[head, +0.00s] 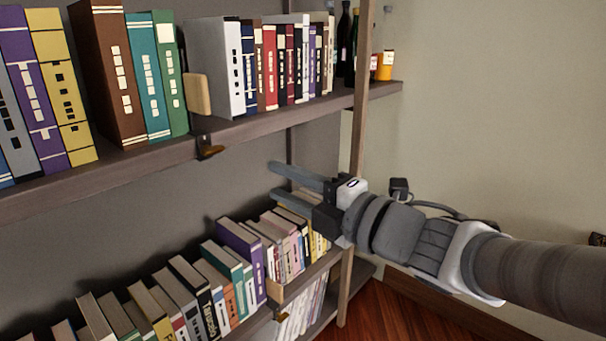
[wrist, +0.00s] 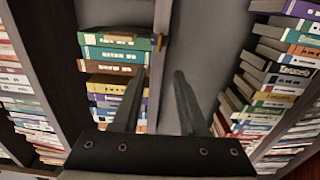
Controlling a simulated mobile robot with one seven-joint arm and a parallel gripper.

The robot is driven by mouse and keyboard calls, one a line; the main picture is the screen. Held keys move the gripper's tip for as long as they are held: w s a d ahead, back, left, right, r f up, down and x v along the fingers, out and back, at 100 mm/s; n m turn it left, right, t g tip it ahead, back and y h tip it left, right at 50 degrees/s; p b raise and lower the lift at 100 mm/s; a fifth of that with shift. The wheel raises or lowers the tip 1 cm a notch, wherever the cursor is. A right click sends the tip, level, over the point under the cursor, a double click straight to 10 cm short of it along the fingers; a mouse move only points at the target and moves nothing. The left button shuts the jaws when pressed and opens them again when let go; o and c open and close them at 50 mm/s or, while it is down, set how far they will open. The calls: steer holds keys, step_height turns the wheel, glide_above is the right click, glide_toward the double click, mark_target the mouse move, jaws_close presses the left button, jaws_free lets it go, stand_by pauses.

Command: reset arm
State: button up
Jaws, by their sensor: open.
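My gripper (head: 281,184) is at the end of my arm, which reaches in from the right in the head view. Its two grey fingers point left, into the gap between the upper shelf and the lower row of books. In the wrist view my gripper (wrist: 160,82) shows two separated fingers with nothing between them. The gripper is open and empty. The fingers appear apart from the books, though their exact distance to the shelf is hard to tell.
The upper shelf (head: 190,147) holds several books, a wooden bookend (head: 197,95), dark bottles (head: 345,45) and an orange jar (head: 384,66). A wooden post (head: 361,95) stands beside my gripper. Lower books (head: 190,285) lie below it. The wall (head: 480,100) at right is bare.

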steer(key=w+d+f+m+t+h, duration=0.1)
steer(key=d+f+m+h, duration=0.1)
steer(key=d+m+h, duration=0.55)
steer(key=w+d+f+m+t+h, duration=0.1)
steer(key=d+f+m+h, duration=0.1)
steer(key=d+m+h, duration=0.55)
steer(key=s+d+f+m+g+y, duration=0.1)
steer(key=s+f+m+g, duration=0.3)
steer(key=s+m, duration=0.3)
steer(key=s+d+f+m+g, duration=0.2)
steer(key=s+f+m+g, duration=0.3)
steer(key=s, duration=0.3)
step_height(320, 180, up, 25)
steer(key=m+t+p, duration=0.1)
steer(key=p, duration=2.3)
steer(key=shift+s+a+f+p, duration=0.15)
steer(key=shift+s+a+p, duration=0.15)
steer(key=shift+s+a, duration=0.15)
